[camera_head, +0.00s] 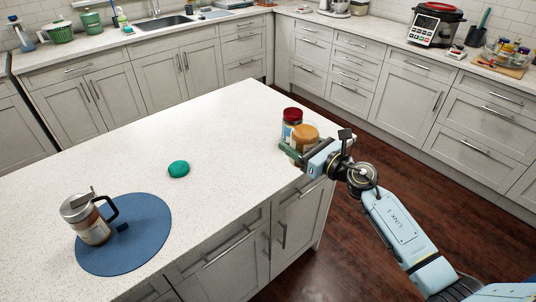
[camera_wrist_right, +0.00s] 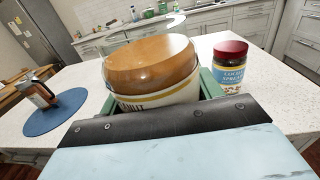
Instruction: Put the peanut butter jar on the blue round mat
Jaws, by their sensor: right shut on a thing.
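The peanut butter jar, with an orange-brown lid (camera_head: 305,132) and a white label, is at the right edge of the island. It fills the middle of the right wrist view (camera_wrist_right: 152,62). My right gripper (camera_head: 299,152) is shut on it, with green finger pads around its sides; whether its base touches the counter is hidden. The blue round mat (camera_head: 150,252) lies at the island's front left, far left of the gripper, and also shows in the right wrist view (camera_wrist_right: 50,119). My left gripper is not in view.
A red-lidded jar (camera_head: 291,117) stands right behind the held jar. A teal rounded object (camera_head: 178,169) lies between mat and gripper. The white counter (camera_head: 225,125) is otherwise clear.

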